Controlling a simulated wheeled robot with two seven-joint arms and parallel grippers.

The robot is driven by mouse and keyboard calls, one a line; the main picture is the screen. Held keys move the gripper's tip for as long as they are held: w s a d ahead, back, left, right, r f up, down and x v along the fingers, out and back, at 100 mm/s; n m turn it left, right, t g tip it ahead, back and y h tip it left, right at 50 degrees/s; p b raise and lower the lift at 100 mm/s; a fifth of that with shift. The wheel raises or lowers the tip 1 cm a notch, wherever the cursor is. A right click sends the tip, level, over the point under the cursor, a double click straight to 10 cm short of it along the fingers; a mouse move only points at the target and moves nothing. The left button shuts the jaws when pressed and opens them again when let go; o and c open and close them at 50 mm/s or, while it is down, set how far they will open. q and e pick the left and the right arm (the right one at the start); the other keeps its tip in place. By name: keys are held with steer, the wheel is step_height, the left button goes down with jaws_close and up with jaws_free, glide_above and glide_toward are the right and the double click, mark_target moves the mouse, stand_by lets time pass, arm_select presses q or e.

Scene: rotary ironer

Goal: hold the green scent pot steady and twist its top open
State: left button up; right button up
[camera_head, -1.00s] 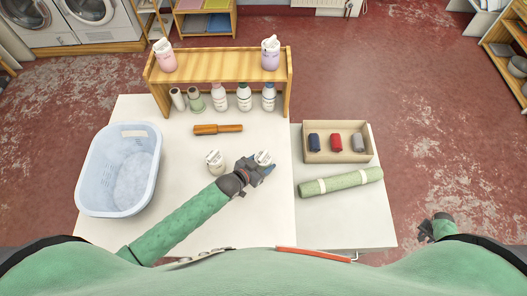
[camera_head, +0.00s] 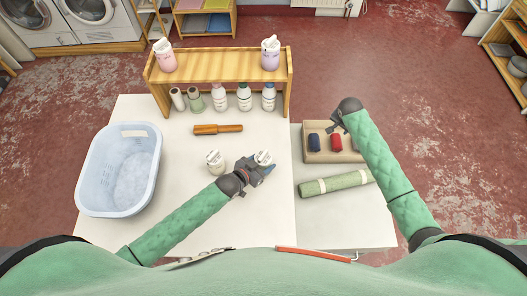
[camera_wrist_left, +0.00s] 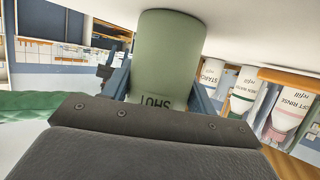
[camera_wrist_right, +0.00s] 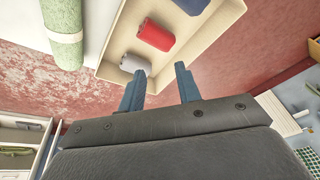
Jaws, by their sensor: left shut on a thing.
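The green scent pot (camera_wrist_left: 168,55) is between the fingers of my left gripper (camera_wrist_left: 160,90) in the left wrist view, with the letters SHUT on it upside down. In the head view my left gripper (camera_head: 262,168) is shut on this pot, and its pale top (camera_head: 264,157) shows above the fingers. The pot's lower part is mostly hidden there.
A second pale-topped pot (camera_head: 215,162) stands just left of my left gripper. The tan box (camera_head: 312,158) holds small rolls, a green roll (camera_head: 330,183) lies in front.

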steer(key=s+a+r+g+y, duration=0.15)
steer(key=a+r, duration=0.25)
steer(key=a, duration=0.5)
steer(key=s+a+r+t, duration=0.1)
steer(key=s+a+r, duration=0.1)
steer(key=a+r, duration=0.45)
step_height(320, 180, up, 9)
steer(key=n+g, duration=0.2)
glide_above(264, 154)
steer(key=shift+w+a+f, duration=0.1)
steer(key=shift+a+f, duration=0.25)
steer(key=shift+f, duration=0.2)
steer(key=shift+w+a+f, duration=0.1)
steer(key=shift+a+f, duration=0.2)
steer(key=shift+f, duration=0.25)
steer(key=shift+f, duration=0.1)
steer(key=shift+s+d+f, duration=0.2)
steer(key=shift+d+f, duration=0.1)
steer(key=shift+f, duration=0.2)
steer(key=shift+s+d+f, duration=0.15)
steer(key=shift+d+f, duration=0.1)
steer(key=shift+f, duration=0.25)
steer(key=shift+w+f, duration=0.1)
steer(key=shift+f, duration=3.35)
